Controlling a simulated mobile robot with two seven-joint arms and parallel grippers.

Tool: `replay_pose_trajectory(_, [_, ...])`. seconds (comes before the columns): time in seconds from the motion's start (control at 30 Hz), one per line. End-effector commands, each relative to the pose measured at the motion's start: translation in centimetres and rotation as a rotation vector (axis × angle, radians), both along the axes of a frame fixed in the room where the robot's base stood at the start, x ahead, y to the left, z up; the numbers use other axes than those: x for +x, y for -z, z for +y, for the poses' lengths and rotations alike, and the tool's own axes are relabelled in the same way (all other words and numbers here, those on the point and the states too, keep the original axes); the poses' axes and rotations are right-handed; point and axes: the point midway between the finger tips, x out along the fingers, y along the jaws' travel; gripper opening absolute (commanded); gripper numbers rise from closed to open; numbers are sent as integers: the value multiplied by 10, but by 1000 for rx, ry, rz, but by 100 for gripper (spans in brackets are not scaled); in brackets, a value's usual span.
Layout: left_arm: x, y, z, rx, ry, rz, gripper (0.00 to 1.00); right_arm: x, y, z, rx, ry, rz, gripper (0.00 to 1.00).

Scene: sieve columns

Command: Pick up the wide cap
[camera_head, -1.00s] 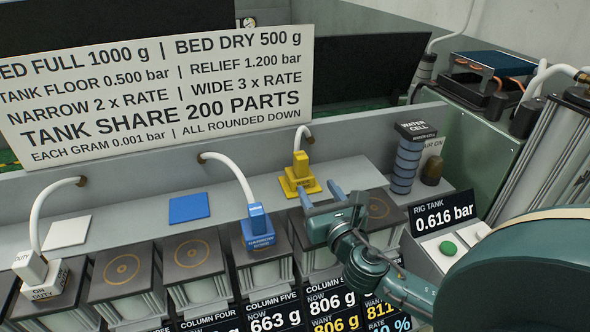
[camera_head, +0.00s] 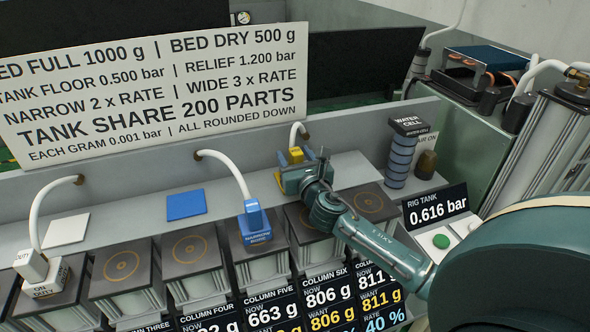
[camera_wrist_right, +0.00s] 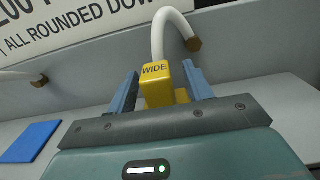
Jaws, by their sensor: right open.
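The yellow wide cap (camera_wrist_right: 158,88), lettered WIDE, stands on the grey ledge with a white hose rising from its top. In the head view the cap (camera_head: 296,154) is mostly hidden behind my right gripper (camera_head: 292,168). In the right wrist view my right gripper (camera_wrist_right: 160,90) is open, with one blue-grey finger on each side of the cap's upper block. Gaps show between the fingers and the block, so it is not gripped. My left gripper is not in view.
A blue narrow cap (camera_head: 256,225) sits on a column to the left. A blue square pad (camera_head: 187,205) and a white one (camera_head: 66,230) lie on the ledge. The dark water cell (camera_head: 402,155) stands to the right. A sign (camera_head: 150,85) leans behind.

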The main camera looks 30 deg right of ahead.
Motion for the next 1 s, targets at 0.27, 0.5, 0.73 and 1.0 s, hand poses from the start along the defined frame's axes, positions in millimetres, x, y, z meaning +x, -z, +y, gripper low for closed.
replay_pose_trajectory(0.27, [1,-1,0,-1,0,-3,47,0,0,0,1,-1,0,42])
replay_pose_trajectory(0.5, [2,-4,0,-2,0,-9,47,0,0,0,1,0,0,22])
replay_pose_trajectory(0.73, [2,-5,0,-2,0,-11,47,0,0,0,1,0,0,3])
replay_pose_trajectory(1.0, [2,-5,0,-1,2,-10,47,0,-3,0,-1,-1,-5,0])
